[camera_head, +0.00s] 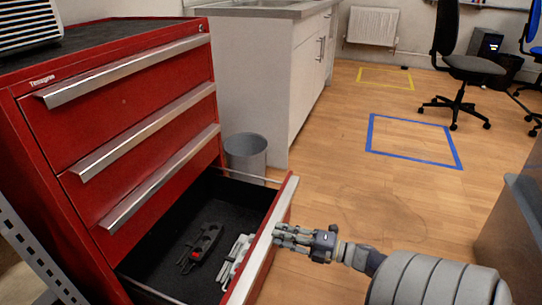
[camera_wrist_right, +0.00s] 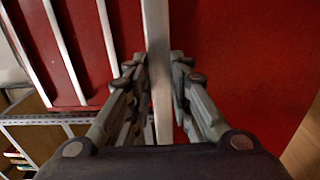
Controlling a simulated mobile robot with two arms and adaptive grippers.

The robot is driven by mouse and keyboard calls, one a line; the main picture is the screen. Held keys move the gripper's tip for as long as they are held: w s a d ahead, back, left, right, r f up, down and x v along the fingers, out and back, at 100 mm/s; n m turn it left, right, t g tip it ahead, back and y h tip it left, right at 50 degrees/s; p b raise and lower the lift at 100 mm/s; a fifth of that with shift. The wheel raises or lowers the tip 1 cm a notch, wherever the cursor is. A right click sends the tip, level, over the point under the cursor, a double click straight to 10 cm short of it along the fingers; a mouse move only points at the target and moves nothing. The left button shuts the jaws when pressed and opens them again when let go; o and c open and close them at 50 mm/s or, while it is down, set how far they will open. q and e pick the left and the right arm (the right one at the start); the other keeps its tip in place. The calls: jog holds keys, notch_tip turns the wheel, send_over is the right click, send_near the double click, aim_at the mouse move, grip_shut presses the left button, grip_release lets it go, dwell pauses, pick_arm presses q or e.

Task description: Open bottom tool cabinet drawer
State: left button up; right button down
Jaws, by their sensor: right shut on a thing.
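The red tool cabinet (camera_head: 120,125) stands at the left in the head view. Its bottom drawer (camera_head: 160,262) is pulled well out, showing a black interior with tools in it. The upper drawers are shut. My right gripper (camera_head: 280,236) is at the drawer's front edge, on the outer side. In the right wrist view, its fingers (camera_wrist_right: 161,80) stand on both sides of the silver drawer handle (camera_wrist_right: 158,60) and are shut on it. The handle strip also shows along the drawer front in the head view (camera_head: 262,250). My left gripper is not in view.
A grey bin (camera_head: 246,156) stands behind the drawer, beside a white cabinet (camera_head: 265,85). A dark grey unit (camera_head: 520,215) is at the right edge. Wooden floor with blue tape (camera_head: 414,140) is open beyond my right arm. Office chairs (camera_head: 462,68) stand farther back.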

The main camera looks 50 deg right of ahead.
jog(key=shift+s+f, duration=0.35)
jog(key=shift+s, duration=0.15)
jog(key=c, duration=1.5)
grip_release()
jog(key=shift+w, duration=0.1)
jog(key=shift+d+r, duration=0.1)
jog(key=shift+r, duration=0.05)
jog(key=v, duration=1.2)
